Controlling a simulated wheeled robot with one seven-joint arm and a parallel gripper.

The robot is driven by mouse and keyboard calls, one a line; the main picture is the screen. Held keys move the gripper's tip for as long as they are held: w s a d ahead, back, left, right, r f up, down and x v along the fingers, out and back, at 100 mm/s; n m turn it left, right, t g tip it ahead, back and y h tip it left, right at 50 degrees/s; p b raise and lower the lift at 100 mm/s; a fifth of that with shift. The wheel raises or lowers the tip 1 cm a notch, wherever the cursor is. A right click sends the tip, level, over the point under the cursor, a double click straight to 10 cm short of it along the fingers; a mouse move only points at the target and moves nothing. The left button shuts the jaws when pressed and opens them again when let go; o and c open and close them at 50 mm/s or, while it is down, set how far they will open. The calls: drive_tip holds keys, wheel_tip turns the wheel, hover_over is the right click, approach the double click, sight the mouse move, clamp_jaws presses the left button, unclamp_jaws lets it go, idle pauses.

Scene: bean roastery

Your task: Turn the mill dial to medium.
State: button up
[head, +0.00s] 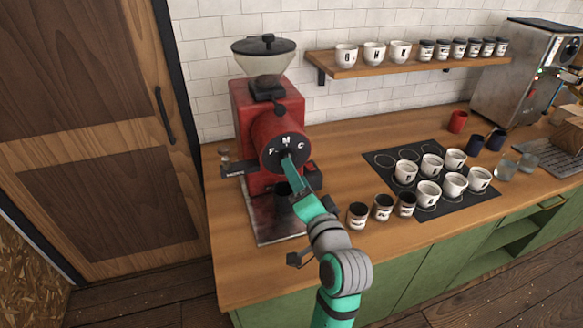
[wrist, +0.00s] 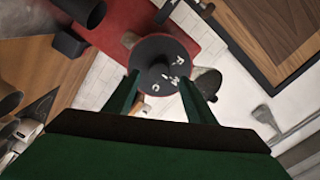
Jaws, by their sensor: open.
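The red mill (head: 262,115) stands on the wooden counter with a clear hopper on top. Its round dark dial face (head: 270,160) carries the white letters F, M and C, with M at the top. My gripper (head: 290,163) is in front of the dial, partly covering its middle and lower part. In the wrist view, the dial (wrist: 150,52) lies ahead, between the tips of my open gripper (wrist: 160,82). A dark knob shows at its centre between the fingers. I cannot tell whether the fingers touch it, nor which letter it points to.
A dark mat (head: 378,159) with several white cups lies right of the mill, and several small dark-banded jars stand near its front edge. A wall shelf (head: 400,68) holds cups and jars. A steel machine (head: 508,75) stands at far right. A wooden door (head: 100,130) is at left.

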drive_tip(key=v, duration=0.5)
drive_tip(key=shift+s, duration=0.3)
drive_tip(key=shift+d, duration=0.1)
drive_tip(key=s+f+h, duration=0.2)
drive_tip(key=s+f, duration=0.2)
drive_tip(key=f, duration=0.3)
drive_tip(key=s+d+f+n+g+h, duration=0.1)
drive_tip(key=s+f, duration=0.3)
drive_tip(key=f, duration=0.4)
drive_tip(key=s+f+h, duration=0.2)
drive_tip(key=s+f, duration=0.2)
drive_tip(key=f, duration=0.3)
drive_tip(key=s+a+f+n, duration=0.2)
drive_tip(key=s+f+n, duration=0.1)
drive_tip(key=s, duration=0.9)
drive_tip(key=s+a+f+n, duration=0.2)
drive_tip(key=s+f+n, duration=0.1)
drive_tip(key=s, duration=1)
drive_tip(key=shift+s+n+g+h, duration=0.3)
drive_tip(key=shift+n+g, duration=0.1)
drive_tip(key=shift+n, duration=0.3)
drive_tip(key=shift+a, duration=0.1)
